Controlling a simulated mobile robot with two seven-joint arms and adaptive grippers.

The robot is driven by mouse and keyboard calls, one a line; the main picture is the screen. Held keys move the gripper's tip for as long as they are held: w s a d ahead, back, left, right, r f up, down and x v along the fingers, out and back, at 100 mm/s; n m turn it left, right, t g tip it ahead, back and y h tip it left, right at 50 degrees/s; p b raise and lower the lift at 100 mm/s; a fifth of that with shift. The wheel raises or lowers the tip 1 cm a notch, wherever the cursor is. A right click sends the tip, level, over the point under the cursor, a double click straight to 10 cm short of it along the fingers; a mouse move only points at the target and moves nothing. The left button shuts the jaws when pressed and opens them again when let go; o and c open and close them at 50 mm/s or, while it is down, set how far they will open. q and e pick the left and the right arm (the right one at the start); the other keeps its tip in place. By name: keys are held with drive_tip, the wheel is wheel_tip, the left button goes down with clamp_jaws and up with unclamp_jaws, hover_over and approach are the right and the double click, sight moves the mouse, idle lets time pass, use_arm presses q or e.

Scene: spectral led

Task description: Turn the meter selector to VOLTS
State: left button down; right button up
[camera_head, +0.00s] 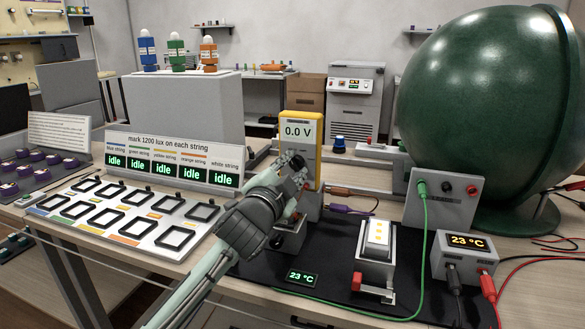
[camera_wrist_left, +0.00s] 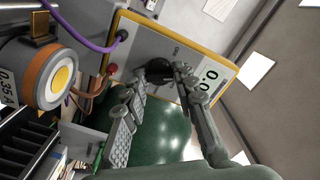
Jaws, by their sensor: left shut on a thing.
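The yellow-edged meter (camera_head: 301,124) stands upright behind the mat, and its screen reads 0.0 V. It also shows tilted in the left wrist view (camera_wrist_left: 150,42), with a red and a dark socket on its grey face. The dark round selector knob (camera_wrist_left: 157,68) is on that face. My left gripper (camera_head: 295,166) is at the front of the meter and hides the knob in the head view. In the left wrist view its fingertips (camera_wrist_left: 161,76) are shut on the knob, one on each side. The knob's pointer and labels are too small to read. My right gripper is not in view.
A large green sphere (camera_head: 480,110) fills the right side. A grey socket box (camera_head: 445,200) and a 23 °C box (camera_head: 464,258) stand before it, with green, red and black leads. A panel of square frames (camera_head: 125,220) lies left of my arm. Purple and orange leads run near the meter.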

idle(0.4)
use_arm(q)
drive_tip(key=c, duration=1.2)
unclamp_jaws()
drive_tip(key=v, duration=1.2)
